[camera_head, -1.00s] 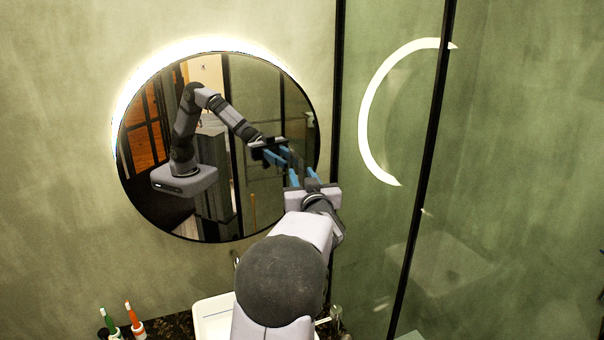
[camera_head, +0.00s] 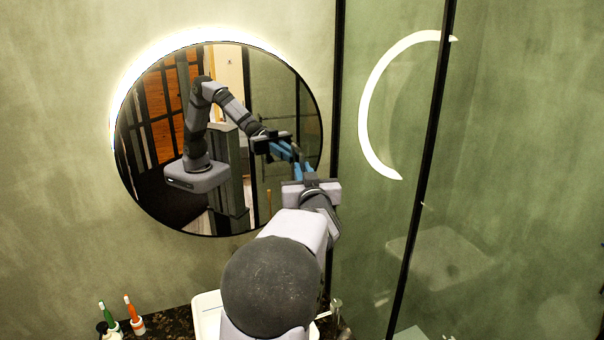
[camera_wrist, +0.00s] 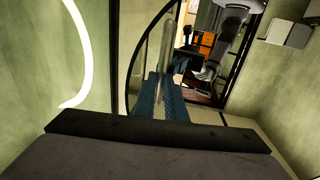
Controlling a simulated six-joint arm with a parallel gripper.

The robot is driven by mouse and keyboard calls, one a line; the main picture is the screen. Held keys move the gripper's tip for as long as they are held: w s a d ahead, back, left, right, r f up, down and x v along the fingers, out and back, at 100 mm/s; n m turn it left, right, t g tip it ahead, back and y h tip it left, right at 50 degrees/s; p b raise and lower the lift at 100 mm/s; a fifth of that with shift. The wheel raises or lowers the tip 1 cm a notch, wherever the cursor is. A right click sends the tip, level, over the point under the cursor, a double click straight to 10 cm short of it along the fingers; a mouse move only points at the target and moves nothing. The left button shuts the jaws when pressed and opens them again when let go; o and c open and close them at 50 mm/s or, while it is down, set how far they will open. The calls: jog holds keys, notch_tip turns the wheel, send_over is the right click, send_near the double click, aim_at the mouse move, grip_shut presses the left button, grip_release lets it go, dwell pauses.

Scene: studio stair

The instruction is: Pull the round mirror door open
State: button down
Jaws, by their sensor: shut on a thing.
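The round mirror door (camera_head: 285,100) has a thin dark rim and hangs on the wall at the left of the head view. A bright glow shows behind its top and left edge. It stands slightly swung out at its right side. My gripper (camera_head: 302,174) is shut on the mirror door's right edge, below mid-height, with its blue fingers partly hidden by my wrist. In the wrist view the gripper (camera_wrist: 163,98) has its two dark blue fingers close together around a thin edge. My arm's reflection shows in the mirror.
A dark-framed glass panel (camera_head: 385,225) stands just right of my wrist, with a reflected light arc. A white sink (camera_head: 206,312) lies below, partly hidden by my arm. Toothbrushes in holders (camera_head: 137,325) stand at the lower left. The wall left of the mirror is clear.

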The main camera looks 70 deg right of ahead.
jog(key=s+a+p, duration=0.1)
jog(key=s+a, duration=0.1)
jog(key=a, duration=0.6)
jog(key=s+a+g, duration=0.1)
jog(key=s+a, duration=0.2)
jog(key=a, duration=0.6)
jog(key=shift+s+a+m+h+p, duration=0.2)
jog(key=shift+s+m+h+p, duration=0.1)
jog(key=shift+m+p, duration=0.1)
jog(key=c, duration=1.8)
grip_release()
jog(key=shift+w, duration=0.2)
